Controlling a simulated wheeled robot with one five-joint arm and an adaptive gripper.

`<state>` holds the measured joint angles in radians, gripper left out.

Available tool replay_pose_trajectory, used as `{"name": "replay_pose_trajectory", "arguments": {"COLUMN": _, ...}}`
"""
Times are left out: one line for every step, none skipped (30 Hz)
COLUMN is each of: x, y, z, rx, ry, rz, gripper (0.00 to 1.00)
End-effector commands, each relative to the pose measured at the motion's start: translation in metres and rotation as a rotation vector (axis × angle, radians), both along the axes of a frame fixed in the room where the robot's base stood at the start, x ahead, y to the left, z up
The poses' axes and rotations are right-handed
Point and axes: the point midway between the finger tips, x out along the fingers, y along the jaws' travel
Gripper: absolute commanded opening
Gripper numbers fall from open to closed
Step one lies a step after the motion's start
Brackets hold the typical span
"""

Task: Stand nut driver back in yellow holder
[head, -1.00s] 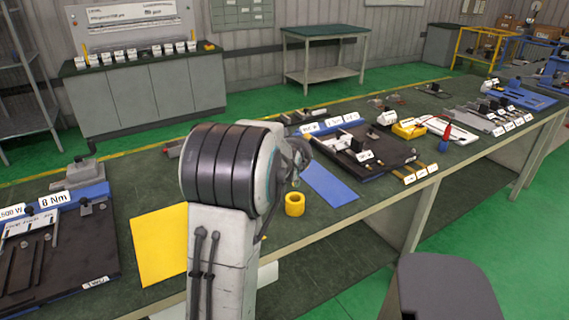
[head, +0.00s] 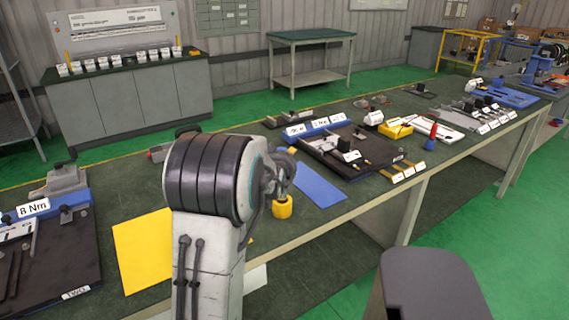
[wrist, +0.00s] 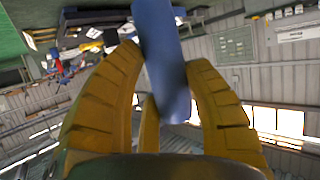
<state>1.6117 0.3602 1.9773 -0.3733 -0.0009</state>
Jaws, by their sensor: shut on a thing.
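My gripper (wrist: 165,78) has yellow fingers, closed around a blue rod-like thing, which looks like the handle of the nut driver (wrist: 156,32). The handle runs from between the fingers to the top edge of the wrist view. I cannot tell whether the driver's tip touches or enters the holder.
A flat yellow sheet (head: 143,248) lies left of my arm, and the blue mat (head: 322,190) lies to the right. The bench's front edge is close.

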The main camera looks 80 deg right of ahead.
Motion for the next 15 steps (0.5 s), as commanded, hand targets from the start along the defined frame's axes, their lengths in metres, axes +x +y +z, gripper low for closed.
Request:
{"name": "replay_pose_trajectory", "arguments": {"x": 0.0001, "y": -0.0006, "z": -0.0001, "rx": -0.006, "ry": 0.0, "rz": 0.0, "gripper": 0.09}}
{"name": "replay_pose_trajectory", "arguments": {"x": 0.0001, "y": -0.0006, "z": -0.0007, "rx": -0.006, "ry": 0.0, "rz": 0.0, "gripper": 0.09}}
{"name": "replay_pose_trajectory", "arguments": {"x": 0.0001, "y": -0.0006, "z": -0.0014, "rx": -0.006, "ry": 0.0, "rz": 0.0, "gripper": 0.09}}
{"name": "replay_pose_trajectory", "arguments": {"x": 0.0001, "y": -0.0006, "z": -0.002, "rx": -0.006, "ry": 0.0, "rz": 0.0, "gripper": 0.09}}
{"name": "replay_pose_trajectory", "arguments": {"x": 0.0001, "y": -0.0006, "z": -0.0025, "rx": -0.006, "ry": 0.0, "rz": 0.0, "gripper": 0.09}}
{"name": "replay_pose_trajectory", "arguments": {"x": 0.0001, "y": -0.0005, "z": -0.0031, "rx": -0.006, "ry": 0.0, "rz": 0.0, "gripper": 0.09}}
{"name": "replay_pose_trajectory", "arguments": {"x": 0.0002, "y": -0.0005, "z": -0.0037, "rx": -0.006, "ry": 0.0, "rz": 0.0, "gripper": 0.09}}
{"name": "replay_pose_trajectory", "arguments": {"x": 0.0002, "y": -0.0005, "z": -0.0042, "rx": -0.006, "ry": 0.0, "rz": 0.0, "gripper": 0.09}}
{"name": "replay_pose_trajectory", "arguments": {"x": 0.0002, "y": -0.0005, "z": -0.005, "rx": -0.006, "ry": 0.0, "rz": 0.0, "gripper": 0.09}}
{"name": "replay_pose_trajectory", "arguments": {"x": 0.0002, "y": -0.0006, "z": -0.0054, "rx": -0.006, "ry": 0.0, "rz": 0.0, "gripper": 0.09}}
{"name": "replay_pose_trajectory", "arguments": {"x": 0.0002, "y": -0.0006, "z": -0.006, "rx": -0.006, "ry": 0.0, "rz": 0.0, "gripper": 0.09}}
{"name": "replay_pose_trajectory", "arguments": {"x": 0.0002, "y": -0.0006, "z": -0.0067, "rx": -0.006, "ry": 0.0, "rz": 0.0, "gripper": 0.09}}
{"name": "replay_pose_trajectory", "arguments": {"x": 0.0002, "y": -0.0006, "z": -0.0072, "rx": -0.006, "ry": 0.0, "rz": 0.0, "gripper": 0.09}}
{"name": "replay_pose_trajectory", "arguments": {"x": 0.0002, "y": -0.0006, "z": -0.0077, "rx": -0.006, "ry": 0.0, "rz": 0.0, "gripper": 0.09}}
{"name": "replay_pose_trajectory", "arguments": {"x": 0.0002, "y": -0.0006, "z": -0.0084, "rx": -0.006, "ry": 0.0, "rz": 0.0, "gripper": 0.09}}
